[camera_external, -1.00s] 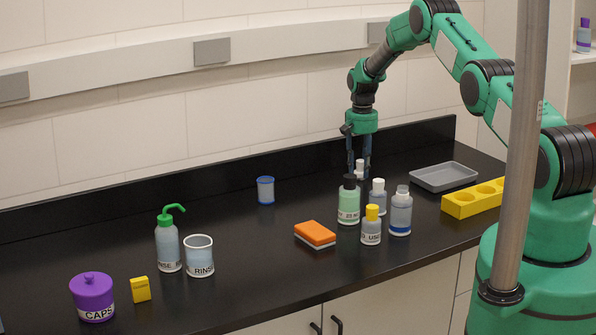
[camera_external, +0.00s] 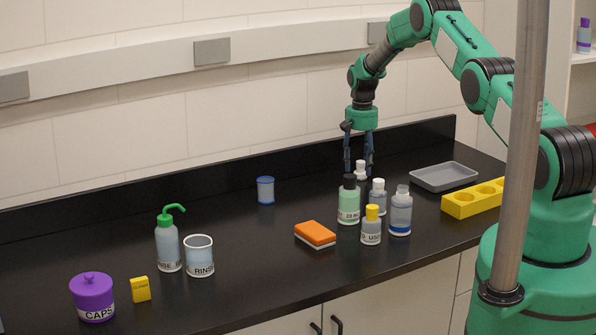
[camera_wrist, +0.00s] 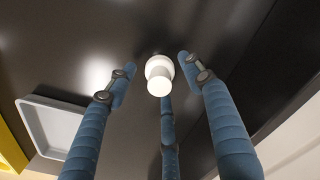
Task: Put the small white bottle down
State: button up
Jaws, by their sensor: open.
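The small white bottle (camera_external: 361,168) stands on the black counter behind the bottle with the dark cap, which hides its lower part. The wrist view shows its white cap and shoulder (camera_wrist: 159,76) from above, between my fingers. My gripper (camera_external: 358,160) points straight down over the bottle with its blue fingers spread wide. In the wrist view, my gripper (camera_wrist: 156,66) is open, with visible gaps between the left and right fingertips and the bottle. A further finger lies below the bottle in that picture; whether it touches cannot be told.
Close in front stand a green bottle (camera_external: 348,205), a white-capped bottle (camera_external: 378,200), a yellow-capped bottle (camera_external: 371,230) and a blue-banded bottle (camera_external: 400,212). A grey tray (camera_external: 443,177) and yellow rack (camera_external: 470,202) lie right. An orange sponge (camera_external: 315,234) lies left. The backsplash is close behind.

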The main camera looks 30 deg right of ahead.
aim_at(361, 161)
notch_tip(361, 161, up, 11)
jog(key=b, duration=0.1)
dwell(0.4)
dwell(0.6)
